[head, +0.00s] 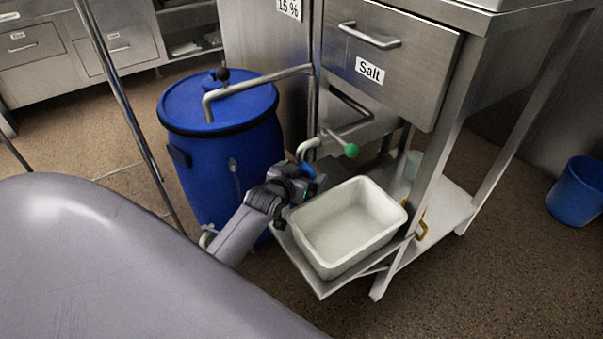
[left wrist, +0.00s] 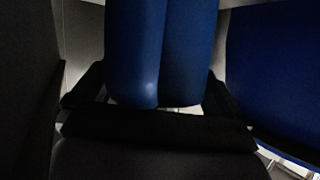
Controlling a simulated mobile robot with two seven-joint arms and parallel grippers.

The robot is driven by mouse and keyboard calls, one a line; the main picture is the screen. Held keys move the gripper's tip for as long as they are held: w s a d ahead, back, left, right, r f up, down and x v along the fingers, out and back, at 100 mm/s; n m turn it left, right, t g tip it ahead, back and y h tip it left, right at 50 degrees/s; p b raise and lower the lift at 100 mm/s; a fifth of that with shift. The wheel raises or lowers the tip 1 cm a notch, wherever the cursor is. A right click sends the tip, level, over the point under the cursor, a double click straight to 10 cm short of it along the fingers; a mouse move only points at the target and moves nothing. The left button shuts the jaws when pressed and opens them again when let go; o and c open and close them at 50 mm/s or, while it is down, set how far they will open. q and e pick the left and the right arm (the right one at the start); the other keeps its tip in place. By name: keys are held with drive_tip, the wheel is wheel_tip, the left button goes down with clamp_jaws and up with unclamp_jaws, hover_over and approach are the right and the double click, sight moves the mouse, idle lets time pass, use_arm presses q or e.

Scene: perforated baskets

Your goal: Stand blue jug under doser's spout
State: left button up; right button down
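The blue jug shows in the head view only as a small blue patch (head: 308,170) beside my left gripper (head: 296,184); the rest is hidden. In the left wrist view the jug (left wrist: 160,50) fills the space between the dark fingers, and the gripper (left wrist: 155,100) is shut on it. The doser's bent spout (head: 307,147) comes out of the steel cabinet just above the jug, with a green-knobbed lever (head: 351,150) at its right. I cannot tell whether the jug touches a surface or is directly below the spout. My right gripper is not in view.
A blue drum (head: 225,165) with a pipe stands left of the gripper. A white tub (head: 350,225) sits on the low shelf at its right. The Salt drawer (head: 390,55) is above. A blue bucket (head: 578,190) stands at far right.

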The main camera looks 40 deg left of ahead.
use_arm(q)
drive_tip(key=shift+r, duration=0.1)
drive_tip(key=shift+s+r, duration=0.15)
drive_tip(key=shift+s, duration=0.05)
drive_tip(key=p+v, duration=0.5)
drive_tip(key=v, duration=0.5)
drive_tip(key=s+d+m+g+h, duration=0.2)
drive_tip(key=s+d+m+h, duration=0.2)
drive_tip(key=s+d, duration=1)
drive_tip(key=d+h, duration=0.1)
drive_tip(key=d, duration=0.2)
drive_tip(key=shift+s+h, duration=0.2)
drive_tip(key=shift+h, duration=0.2)
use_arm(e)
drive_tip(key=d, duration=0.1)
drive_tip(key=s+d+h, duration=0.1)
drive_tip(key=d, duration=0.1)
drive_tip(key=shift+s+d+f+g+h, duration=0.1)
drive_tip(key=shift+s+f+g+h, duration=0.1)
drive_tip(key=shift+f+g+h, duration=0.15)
use_arm(q)
drive_tip(key=shift+r, duration=0.15)
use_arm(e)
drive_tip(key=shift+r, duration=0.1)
